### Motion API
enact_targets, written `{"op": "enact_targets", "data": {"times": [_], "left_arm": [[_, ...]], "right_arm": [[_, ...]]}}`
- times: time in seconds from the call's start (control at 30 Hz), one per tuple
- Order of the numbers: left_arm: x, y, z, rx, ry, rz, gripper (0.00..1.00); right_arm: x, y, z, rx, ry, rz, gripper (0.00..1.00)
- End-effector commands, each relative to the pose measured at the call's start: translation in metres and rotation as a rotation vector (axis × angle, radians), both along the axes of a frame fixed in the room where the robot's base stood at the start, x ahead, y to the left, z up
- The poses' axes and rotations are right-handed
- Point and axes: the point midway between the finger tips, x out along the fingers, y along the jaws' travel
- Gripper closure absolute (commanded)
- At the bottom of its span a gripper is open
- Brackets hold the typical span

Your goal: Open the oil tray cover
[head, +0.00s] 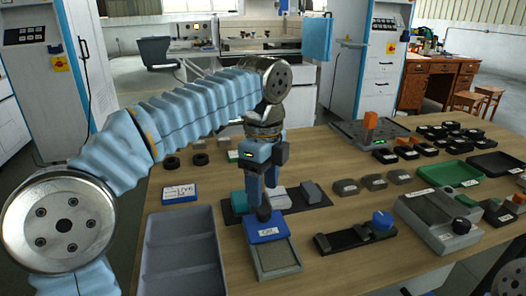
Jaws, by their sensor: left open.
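The oil tray (277,272) is a small grey box on the wooden table, below the middle of the view. Its blue cover (268,235) has a white label and lies over the back part; the front part shows a beige inside. A dark knob (264,214) stands up at the cover's back edge. My left gripper (264,204) points down right above the knob with its jaws open. I cannot tell whether the fingers touch the knob. My right gripper is out of view.
A grey compartment tray (180,262) stands close on the left. A black fixture with a blue knob (382,220) is to the right, then a grey device (437,214). A dark mat (313,202) with blocks lies behind. Bare table remains in front of the fixture.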

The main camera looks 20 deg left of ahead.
Motion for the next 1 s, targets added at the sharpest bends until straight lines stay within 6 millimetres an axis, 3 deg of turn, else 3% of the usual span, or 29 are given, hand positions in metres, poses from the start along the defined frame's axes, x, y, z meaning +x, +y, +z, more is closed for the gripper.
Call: {"op": "enact_targets", "data": {"times": [0.1,0.4,1.0], "left_arm": [[0.001,-0.001,0.035,-0.002,-0.005,0.000,0.41],[0.001,-0.001,0.079,-0.002,-0.003,-0.001,0.41],[0.000,0.000,0.086,0.000,-0.002,0.001,0.41]], "right_arm": [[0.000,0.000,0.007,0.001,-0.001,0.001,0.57],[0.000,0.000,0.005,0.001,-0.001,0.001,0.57],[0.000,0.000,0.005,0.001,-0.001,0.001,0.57]]}}
